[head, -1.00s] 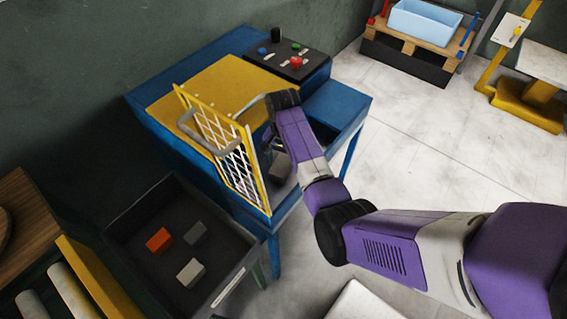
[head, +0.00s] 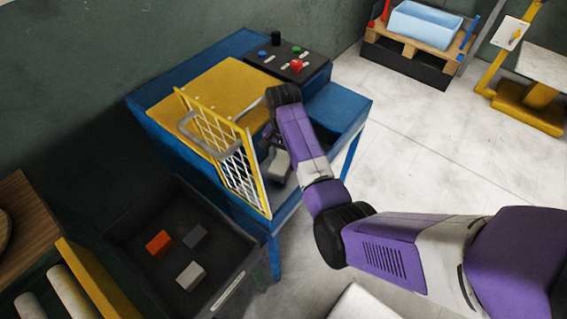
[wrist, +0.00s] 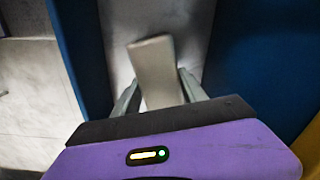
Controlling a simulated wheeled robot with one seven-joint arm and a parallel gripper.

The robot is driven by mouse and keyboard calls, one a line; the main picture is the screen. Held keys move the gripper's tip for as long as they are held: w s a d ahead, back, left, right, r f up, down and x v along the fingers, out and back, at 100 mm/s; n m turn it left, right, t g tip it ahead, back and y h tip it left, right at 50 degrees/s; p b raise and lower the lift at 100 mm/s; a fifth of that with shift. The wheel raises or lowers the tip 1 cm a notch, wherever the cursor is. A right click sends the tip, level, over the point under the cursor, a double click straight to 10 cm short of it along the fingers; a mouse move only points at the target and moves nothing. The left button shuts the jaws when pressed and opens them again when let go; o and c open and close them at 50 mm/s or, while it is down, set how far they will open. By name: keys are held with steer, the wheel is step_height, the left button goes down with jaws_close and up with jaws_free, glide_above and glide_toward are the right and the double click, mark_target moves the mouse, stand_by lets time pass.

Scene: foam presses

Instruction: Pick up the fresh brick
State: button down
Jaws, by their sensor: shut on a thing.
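The fresh brick (wrist: 153,68) is a pale grey-beige block. In the wrist view it sits between the two grey fingers of my gripper (wrist: 158,90), slightly tilted, with its far end sticking out past the fingertips. My gripper is shut on it. In the head view the brick (head: 280,162) shows small inside the blue press (head: 340,108), beside the open yellow mesh guard (head: 228,158). My arm hides part of the press opening and most of the gripper there. I cannot tell how far the brick is above the press bed.
Blue press walls stand close on both sides of my gripper. A dark bin (head: 128,222) at lower left holds an orange brick (head: 158,243), a dark grey brick (head: 195,236) and a light grey brick (head: 190,275). A control panel (head: 312,68) sits behind. Floor at right is open.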

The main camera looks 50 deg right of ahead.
mark_target(283, 156)
step_height(283, 156, up, 18)
steer(key=p, duration=0.5)
steer(key=shift+w+f+p, duration=0.2)
steer(key=shift+f+p, duration=0.05)
steer(key=shift+p, duration=0.15)
steer(key=shift+s, duration=0.15)
